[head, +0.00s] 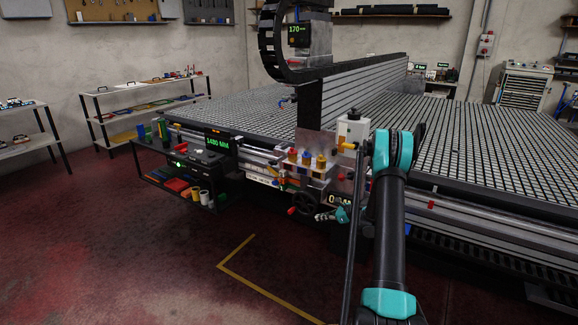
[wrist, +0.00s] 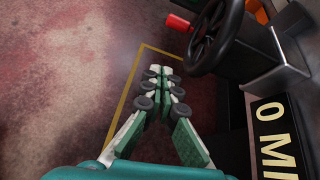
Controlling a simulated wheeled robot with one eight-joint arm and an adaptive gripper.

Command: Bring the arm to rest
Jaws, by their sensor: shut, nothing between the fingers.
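My gripper (wrist: 161,72) is shut and empty in the wrist view, its green-and-white fingers together over the floor. In the head view my gripper (head: 326,216) is small and partly hidden, low at the front of the big grid table (head: 480,150). A black handwheel (wrist: 214,38) with a red knob (wrist: 178,23) is to the upper right of the fingers in the wrist view, apart from them. In the head view the handwheel (head: 302,209) is just left of my gripper.
A display (wrist: 277,138) reading "0 M…" is close on the right in the wrist view. A black shelf unit (head: 185,165) with cups and blocks stands left of the handwheel. A yellow line (head: 240,250) marks the floor. The red floor (head: 110,250) at left is clear.

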